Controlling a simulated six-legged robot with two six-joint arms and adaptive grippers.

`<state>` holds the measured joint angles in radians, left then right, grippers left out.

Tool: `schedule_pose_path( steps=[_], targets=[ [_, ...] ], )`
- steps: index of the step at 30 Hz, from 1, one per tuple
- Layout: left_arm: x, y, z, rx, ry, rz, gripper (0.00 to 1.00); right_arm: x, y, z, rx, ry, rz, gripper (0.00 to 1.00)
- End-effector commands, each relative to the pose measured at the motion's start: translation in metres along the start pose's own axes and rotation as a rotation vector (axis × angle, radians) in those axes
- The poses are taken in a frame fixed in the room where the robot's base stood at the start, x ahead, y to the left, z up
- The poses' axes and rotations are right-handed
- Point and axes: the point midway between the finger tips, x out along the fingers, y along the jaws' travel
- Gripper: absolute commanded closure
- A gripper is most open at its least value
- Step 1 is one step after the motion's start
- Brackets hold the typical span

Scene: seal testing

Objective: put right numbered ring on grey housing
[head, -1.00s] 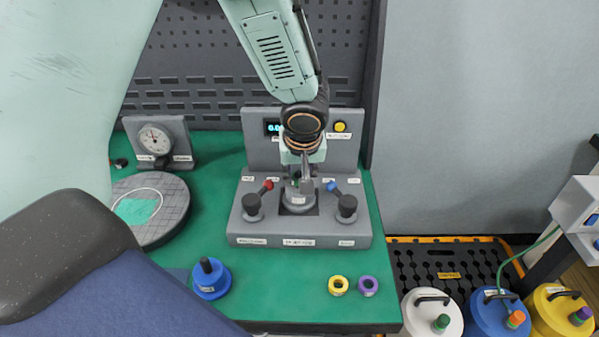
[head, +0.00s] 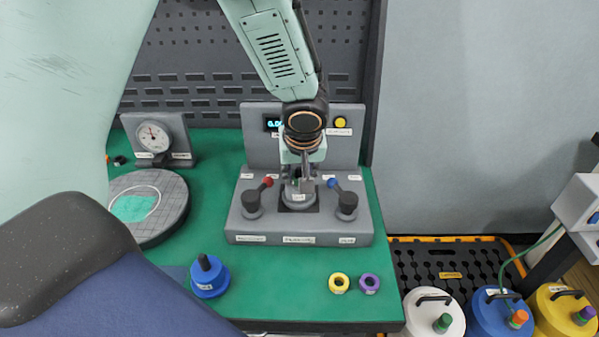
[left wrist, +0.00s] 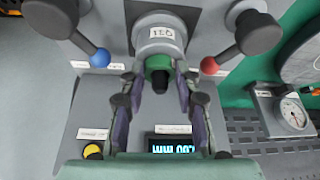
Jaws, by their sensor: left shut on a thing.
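The grey housing (head: 299,196) stands upright in the middle of the grey test station. In the left wrist view the housing (left wrist: 159,36) carries a printed label. A green ring (left wrist: 158,63) sits at the housing's end, around a dark stub (left wrist: 160,82). My left gripper (head: 303,172) reaches down over the housing. In the left wrist view my left gripper (left wrist: 160,88) has its fingers on both sides of the green ring, shut on it. I cannot tell how fully the ring is seated. My right gripper is not in view.
The station has a red-tipped lever (head: 267,182) and a blue-tipped lever (head: 333,183) beside the housing. A dial gauge (head: 153,137), a round grey plate (head: 174,214) and a blue knobbed piece (head: 210,281) stand left. Colored canisters (head: 494,312) stand lower right. The table's front middle is clear.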

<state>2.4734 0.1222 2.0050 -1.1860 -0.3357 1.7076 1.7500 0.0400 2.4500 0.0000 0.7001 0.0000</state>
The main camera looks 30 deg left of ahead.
Motion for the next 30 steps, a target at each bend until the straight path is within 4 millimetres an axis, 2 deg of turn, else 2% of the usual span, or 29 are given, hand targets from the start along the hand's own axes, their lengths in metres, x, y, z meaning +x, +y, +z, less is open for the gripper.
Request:
schedule_pose_path(
  steps=[21,22,30],
  targets=[
    [0.0024,-0.0005,0.0015,0.0,-0.001,-0.001,0.86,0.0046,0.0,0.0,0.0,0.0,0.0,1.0],
    [0.0022,-0.0005,0.0014,0.0,-0.001,-0.001,0.67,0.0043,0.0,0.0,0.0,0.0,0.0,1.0],
    [0.0021,-0.0003,0.0012,0.0,-0.001,-0.001,0.44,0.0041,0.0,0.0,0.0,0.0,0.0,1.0]
  ],
)
